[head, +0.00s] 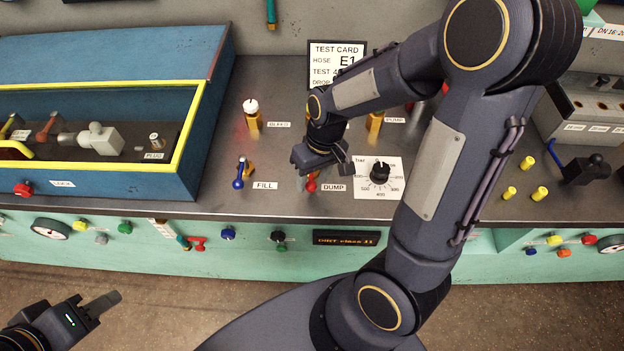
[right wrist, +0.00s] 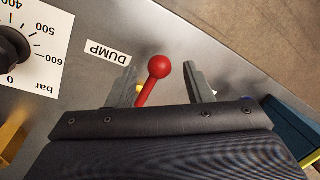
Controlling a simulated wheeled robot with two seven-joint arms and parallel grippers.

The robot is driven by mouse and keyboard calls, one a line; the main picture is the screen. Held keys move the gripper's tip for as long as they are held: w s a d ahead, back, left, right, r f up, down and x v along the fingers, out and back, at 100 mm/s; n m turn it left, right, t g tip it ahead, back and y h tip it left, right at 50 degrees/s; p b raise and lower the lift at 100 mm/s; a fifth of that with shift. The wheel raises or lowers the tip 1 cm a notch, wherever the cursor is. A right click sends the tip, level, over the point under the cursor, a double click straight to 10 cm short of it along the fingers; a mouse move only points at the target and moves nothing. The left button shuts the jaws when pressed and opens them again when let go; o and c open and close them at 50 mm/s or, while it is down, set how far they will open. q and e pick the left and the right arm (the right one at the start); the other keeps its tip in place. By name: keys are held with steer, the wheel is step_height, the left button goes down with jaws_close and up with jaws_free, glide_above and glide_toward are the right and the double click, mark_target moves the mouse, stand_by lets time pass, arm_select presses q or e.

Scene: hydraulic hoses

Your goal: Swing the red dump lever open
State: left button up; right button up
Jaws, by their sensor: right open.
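The red dump lever (right wrist: 158,70) has a round ball knob and stands beside the DUMP label (right wrist: 107,52) in the right wrist view. In the head view a bit of the red lever (head: 312,184) shows below my right gripper (head: 324,168), left of the DUMP label (head: 335,188). In the right wrist view my right gripper (right wrist: 163,84) is open, one finger on each side of the lever, with gaps to both. My left gripper (head: 103,303) is low at the far left, over the floor, away from the bench; its finger spacing is unclear.
The blue fill lever (head: 239,175) stands left of the dump lever. The black pressure dial (head: 380,173) is close on its right. A blue case with a yellow frame (head: 187,130) is at the left. The test card (head: 322,60) stands behind my right arm.

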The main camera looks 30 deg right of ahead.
steer(key=shift+a+f, duration=0.1)
steer(key=shift+f, duration=0.6)
jaws_close()
